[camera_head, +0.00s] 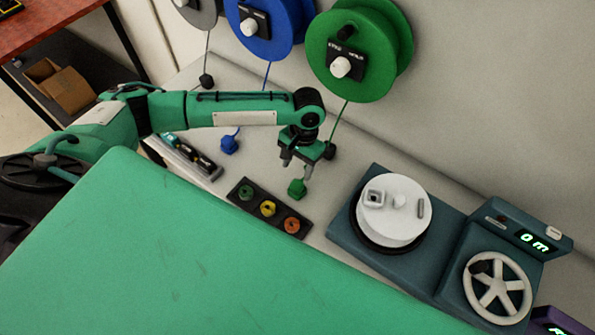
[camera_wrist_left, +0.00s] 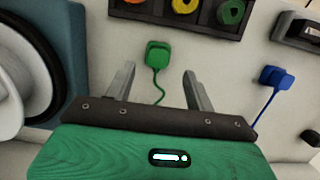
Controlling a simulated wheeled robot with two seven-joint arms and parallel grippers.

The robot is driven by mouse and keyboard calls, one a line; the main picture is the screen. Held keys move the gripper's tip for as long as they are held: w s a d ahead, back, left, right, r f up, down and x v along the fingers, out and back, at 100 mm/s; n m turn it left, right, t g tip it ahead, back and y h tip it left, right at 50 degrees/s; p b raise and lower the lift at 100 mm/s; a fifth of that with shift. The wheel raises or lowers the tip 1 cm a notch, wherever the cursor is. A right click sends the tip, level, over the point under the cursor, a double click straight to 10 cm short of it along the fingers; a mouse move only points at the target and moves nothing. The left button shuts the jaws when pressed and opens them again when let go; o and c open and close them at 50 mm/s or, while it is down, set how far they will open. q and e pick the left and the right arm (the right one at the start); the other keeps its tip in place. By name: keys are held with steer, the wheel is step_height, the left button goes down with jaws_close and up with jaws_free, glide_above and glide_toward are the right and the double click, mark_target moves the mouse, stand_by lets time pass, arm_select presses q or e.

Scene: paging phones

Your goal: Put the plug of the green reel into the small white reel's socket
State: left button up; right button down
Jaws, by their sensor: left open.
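The green reel (camera_head: 378,32) hangs on the wall, and its cord runs down to the bench. Its green plug (camera_head: 297,188) lies on the bench just below my left gripper (camera_head: 296,164). In the left wrist view the plug (camera_wrist_left: 158,52) sits beyond the fingertips of the open, empty left gripper (camera_wrist_left: 158,76), with its green cord between the fingers. The small white reel (camera_head: 402,216) lies on a blue-grey base to the right. Its square socket (camera_head: 375,198) is on the top face, left of the centre knob. My right gripper is not in view.
A dark tray with green, yellow and orange rings (camera_head: 268,208) lies near the plug. A blue plug (camera_head: 229,145) lies to the left under my arm. A white handwheel (camera_head: 497,289) and a display (camera_head: 531,240) stand right of the white reel.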

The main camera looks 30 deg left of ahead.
arm_select(q)
step_height(320, 180, down, 9)
steer(key=shift+b, duration=0.75)
steer(key=shift+c, duration=0.2)
steer(key=c, duration=0.8)
step_height(320, 180, up, 12)
steer(key=p, duration=1.3)
step_height(320, 180, up, 11)
glide_above(297, 184)
steer(key=shift+w, duration=0.15)
steer(key=shift+d, duration=0.1)
